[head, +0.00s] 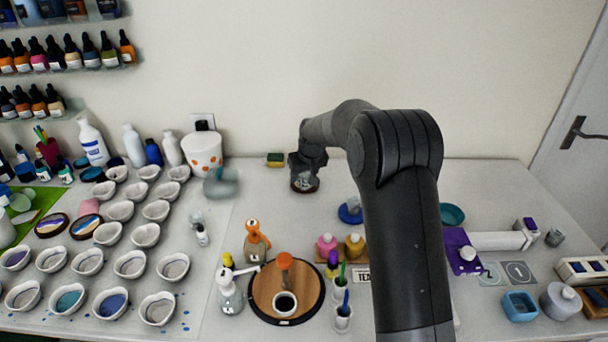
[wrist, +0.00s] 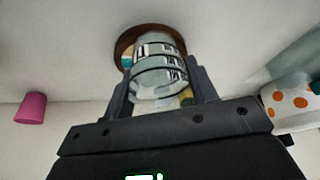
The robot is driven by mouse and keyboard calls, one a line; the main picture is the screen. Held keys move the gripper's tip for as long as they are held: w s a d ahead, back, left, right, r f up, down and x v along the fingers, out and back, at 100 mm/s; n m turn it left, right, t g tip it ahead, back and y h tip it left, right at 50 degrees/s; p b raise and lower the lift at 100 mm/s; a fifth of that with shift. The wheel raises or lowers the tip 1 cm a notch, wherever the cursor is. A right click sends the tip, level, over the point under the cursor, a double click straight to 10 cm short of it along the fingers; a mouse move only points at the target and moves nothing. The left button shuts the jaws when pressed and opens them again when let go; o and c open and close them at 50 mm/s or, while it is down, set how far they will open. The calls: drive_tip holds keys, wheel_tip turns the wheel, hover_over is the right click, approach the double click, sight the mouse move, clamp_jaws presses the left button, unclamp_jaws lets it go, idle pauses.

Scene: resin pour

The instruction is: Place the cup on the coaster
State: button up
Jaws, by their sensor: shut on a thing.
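My gripper (head: 305,165) is shut on a clear cup (wrist: 160,72) with dark printed markings and bands. In the wrist view the two dark fingers (wrist: 160,85) stand on either side of the cup. A round brown coaster (wrist: 126,42) shows just beyond the cup in the wrist view, partly hidden by it. In the head view the cup (head: 304,181) is small and dark, over the brown coaster (head: 305,190) at the back of the table. I cannot tell whether the cup touches the coaster.
A white orange-dotted container (head: 203,152) and a blurred glassy thing (head: 221,183) stand to the left. A sponge (head: 275,159) lies by the wall. A blue item (head: 350,212) is to the right. A round wooden board (head: 318,290) with a black-rimmed cup is in front.

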drive_tip(key=o, duration=1)
drive_tip(key=shift+f, duration=0.15)
drive_tip(key=s+d+r, duration=0.3)
drive_tip(key=s+r, duration=0.4)
drive_tip(key=r, duration=0.2)
drive_tip(key=s+d+r, duration=0.3)
drive_tip(key=s+r, duration=0.4)
drive_tip(key=r, duration=0.2)
drive_tip(key=s+d+r+m+h, duration=0.1)
drive_tip(key=s+d+r, duration=0.1)
drive_tip(key=s, duration=0.4)
drive_tip(key=s+d+r+m, duration=0.1)
drive_tip(key=s+d+r, duration=0.15)
drive_tip(key=s, duration=0.35)
drive_tip(key=s+d+f, duration=0.1)
drive_tip(key=s, duration=0.6)
drive_tip(key=s+d+f+m+t, duration=0.1)
drive_tip(key=s+d+f, duration=0.1)
drive_tip(key=s, duration=0.4)
drive_tip(key=s+d+f+m, duration=0.1)
drive_tip(key=s+d+f, duration=0.1)
drive_tip(key=s, duration=0.5)
drive_tip(key=shift+s+d+f+h, duration=0.15)
drive_tip(key=shift+s+f+h, duration=0.05)
drive_tip(key=shift+s+h, duration=0.2)
